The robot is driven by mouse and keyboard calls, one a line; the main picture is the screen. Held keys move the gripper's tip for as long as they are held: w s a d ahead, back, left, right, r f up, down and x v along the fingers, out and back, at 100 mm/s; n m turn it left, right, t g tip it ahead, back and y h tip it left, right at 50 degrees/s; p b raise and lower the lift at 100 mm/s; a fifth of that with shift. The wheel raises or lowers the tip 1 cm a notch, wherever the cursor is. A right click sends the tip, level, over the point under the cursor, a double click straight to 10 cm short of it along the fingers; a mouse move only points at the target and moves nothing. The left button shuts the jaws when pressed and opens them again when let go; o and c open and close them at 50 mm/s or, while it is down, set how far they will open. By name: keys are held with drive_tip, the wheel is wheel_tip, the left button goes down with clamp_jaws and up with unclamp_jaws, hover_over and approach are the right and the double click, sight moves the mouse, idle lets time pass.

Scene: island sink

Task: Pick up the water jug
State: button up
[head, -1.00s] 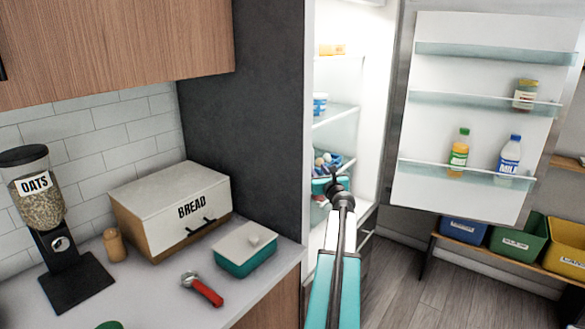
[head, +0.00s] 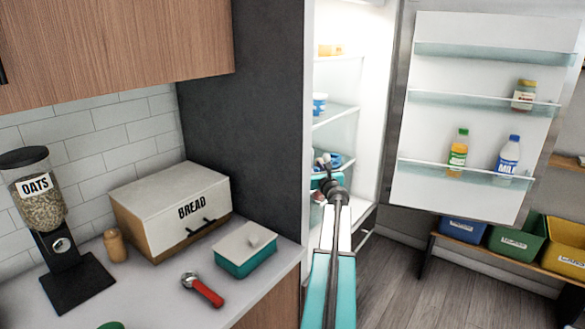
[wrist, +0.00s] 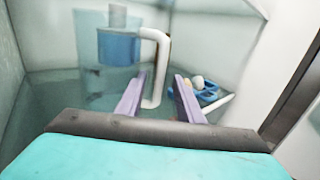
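The water jug (wrist: 119,48) shows in the wrist view as a clear container with a blue band near its top and a white handle (wrist: 163,62) on its right side. It stands inside the fridge. My gripper (wrist: 160,78) is open, with its two purple fingers spread to either side of the handle's lower part. Contact between the fingers and the handle cannot be told. In the head view my gripper (head: 324,160) reaches into the open fridge, and I cannot make out the jug there.
A blue holder with eggs (wrist: 208,94) sits just right of my gripper in the wrist view. The fridge door (head: 478,115) stands open to the right, holding a milk bottle (head: 508,156) and a juice bottle (head: 458,153). The dark fridge side panel (head: 258,100) bounds the left.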

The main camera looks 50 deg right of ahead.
drive_tip(key=shift+p+x, duration=0.4)
drive_tip(key=shift+x, duration=1.3)
clamp_jaws()
idle(0.6)
